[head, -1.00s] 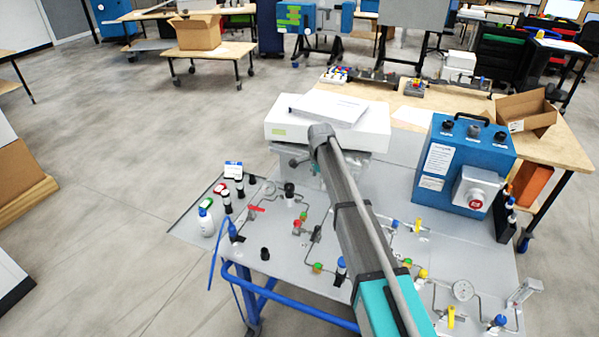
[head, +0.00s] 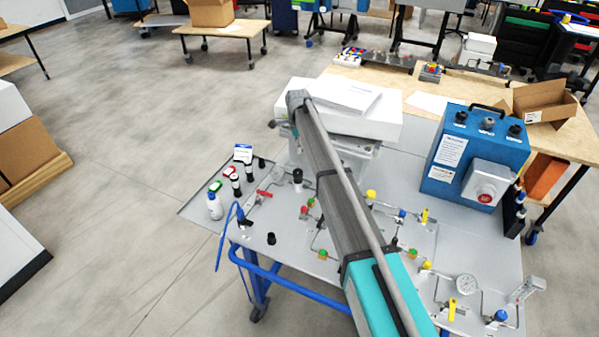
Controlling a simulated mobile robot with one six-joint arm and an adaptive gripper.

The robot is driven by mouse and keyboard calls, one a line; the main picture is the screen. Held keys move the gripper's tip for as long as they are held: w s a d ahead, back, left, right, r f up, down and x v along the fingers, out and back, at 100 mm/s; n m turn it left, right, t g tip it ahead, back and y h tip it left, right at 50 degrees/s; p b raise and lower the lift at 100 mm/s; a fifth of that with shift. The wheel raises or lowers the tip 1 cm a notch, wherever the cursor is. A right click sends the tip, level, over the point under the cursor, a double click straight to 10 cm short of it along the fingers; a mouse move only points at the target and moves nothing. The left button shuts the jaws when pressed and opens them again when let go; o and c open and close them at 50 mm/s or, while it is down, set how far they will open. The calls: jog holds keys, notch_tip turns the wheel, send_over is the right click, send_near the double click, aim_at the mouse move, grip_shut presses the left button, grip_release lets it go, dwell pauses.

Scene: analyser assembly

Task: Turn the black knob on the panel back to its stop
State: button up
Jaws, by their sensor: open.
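The grey panel (head: 215,265) lies flat on a blue-framed cart and carries thin pipes, valves and fittings. A black-topped knob with a pale base (head: 297,176) stands upright on it, left of my arm. A separate short black knob (head: 271,238) stands near the panel's front left edge. I cannot tell which of them is the task's knob. My gripper (head: 275,124) is small and partly hidden at the far end of my arm, beside the white instrument. It is open, appears empty, and is well apart from both knobs.
A white instrument (head: 375,124) stands behind my arm's end. A blue box (head: 450,180) with a red button and black top knobs stands at right. A white bottle (head: 215,207) and several black-capped vials stand at the panel's left. My arm covers the panel's middle.

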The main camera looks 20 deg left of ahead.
aim_at(298, 171)
jog(key=shift+f+b, duration=6.65)
jog(key=shift+f, duration=0.15)
jog(key=c, duration=1.1)
jog(key=shift+c, duration=0.2)
